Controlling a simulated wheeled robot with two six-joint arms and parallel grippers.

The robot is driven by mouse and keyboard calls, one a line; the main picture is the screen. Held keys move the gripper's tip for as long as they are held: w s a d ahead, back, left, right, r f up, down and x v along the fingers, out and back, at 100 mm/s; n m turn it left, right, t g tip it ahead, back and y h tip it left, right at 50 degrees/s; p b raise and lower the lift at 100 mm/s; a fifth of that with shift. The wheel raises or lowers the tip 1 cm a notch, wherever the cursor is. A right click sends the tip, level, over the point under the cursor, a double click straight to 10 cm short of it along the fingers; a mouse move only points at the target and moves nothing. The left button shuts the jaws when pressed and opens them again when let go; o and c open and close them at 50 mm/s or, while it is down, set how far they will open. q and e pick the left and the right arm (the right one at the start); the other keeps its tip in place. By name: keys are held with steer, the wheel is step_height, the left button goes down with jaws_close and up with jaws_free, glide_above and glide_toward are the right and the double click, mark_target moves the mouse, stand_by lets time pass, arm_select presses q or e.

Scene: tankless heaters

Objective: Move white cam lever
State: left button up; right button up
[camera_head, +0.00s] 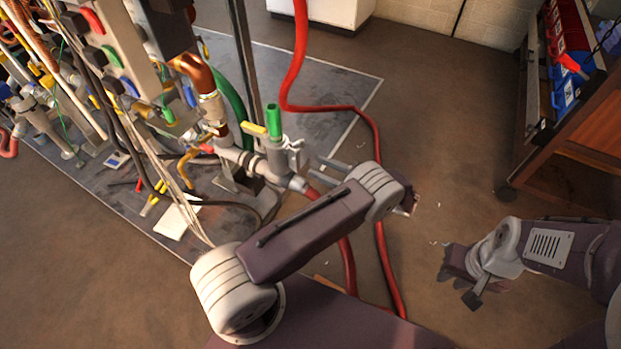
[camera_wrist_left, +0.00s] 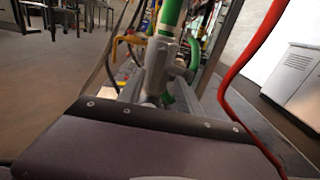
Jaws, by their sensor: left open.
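The pale grey-white cam lever (camera_head: 296,155) appears to stand upright on the side of a grey pipe coupling (camera_head: 275,163), below a green handle (camera_head: 273,120). My left gripper (camera_head: 321,169) is open and empty just right of the coupling, its fingers pointing toward it. In the left wrist view the grey fitting (camera_wrist_left: 161,65) with its green pipe rises ahead between the fingers; the lever cannot be told apart clearly there. My right gripper (camera_head: 456,287) hangs empty over the floor at the lower right, its fingers apart.
A red hose (camera_head: 378,150) runs from the top down past the left gripper's wrist. Dense pipes, valves and cables (camera_head: 130,90) fill the left. A bin cart (camera_head: 560,120) stands at the right. Open floor lies between.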

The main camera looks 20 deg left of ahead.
mark_target(299, 163)
arm_select(q)
steer(key=a+b, duration=0.1)
steer(key=a, duration=0.1)
steer(key=a+f+b, duration=0.1)
steer(key=a, duration=0.2)
steer(key=a+b, duration=0.1)
steer(key=a, duration=0.1)
steer(key=shift+w+a+f, duration=0.15)
steer(key=shift+a+f, duration=0.25)
steer(key=shift+a+r, duration=0.1)
steer(key=shift+a, duration=0.25)
arm_select(e)
step_height(299, 163, down, 4)
steer(key=shift+s+f, duration=0.1)
steer(key=shift+f, duration=0.15)
arm_select(q)
jaws_close()
arm_select(e)
steer(key=shift+a, duration=0.1)
stand_by(0.3)
